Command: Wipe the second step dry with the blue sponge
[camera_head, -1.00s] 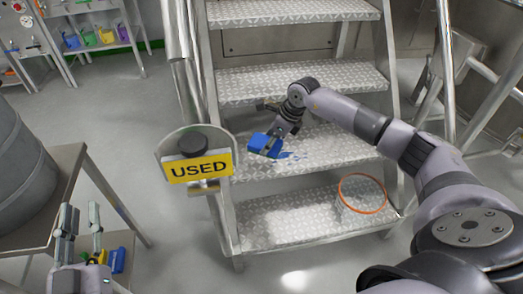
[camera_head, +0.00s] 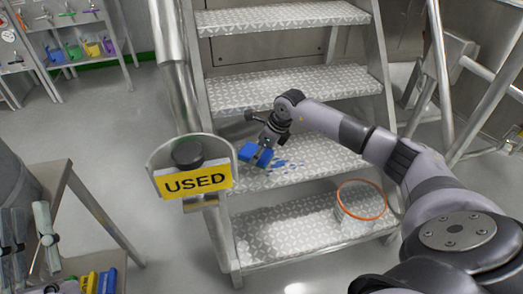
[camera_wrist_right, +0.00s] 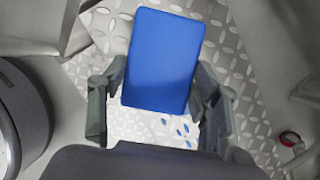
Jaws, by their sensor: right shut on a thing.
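The blue sponge (camera_head: 254,155) is at the left end of the second step (camera_head: 325,150), a silver tread-plate step. My right gripper (camera_head: 266,146) is shut on the sponge from above. I cannot tell whether the sponge touches the step. Blue wet spots (camera_head: 286,165) lie on the step just right of the sponge. In the right wrist view the sponge (camera_wrist_right: 162,60) sits between the two fingers, and several small blue drops (camera_wrist_right: 180,130) show on the plate below it. My left gripper (camera_head: 28,240) is at the lower left, its fingers apart and empty.
A yellow USED sign (camera_head: 194,181) on a holder stands left of the stairs. An orange-rimmed clear container (camera_head: 362,200) is on the lowest step. A side table (camera_head: 50,185) stands at left, with blue and yellow items (camera_head: 100,281) below. Handrails flank the stairs.

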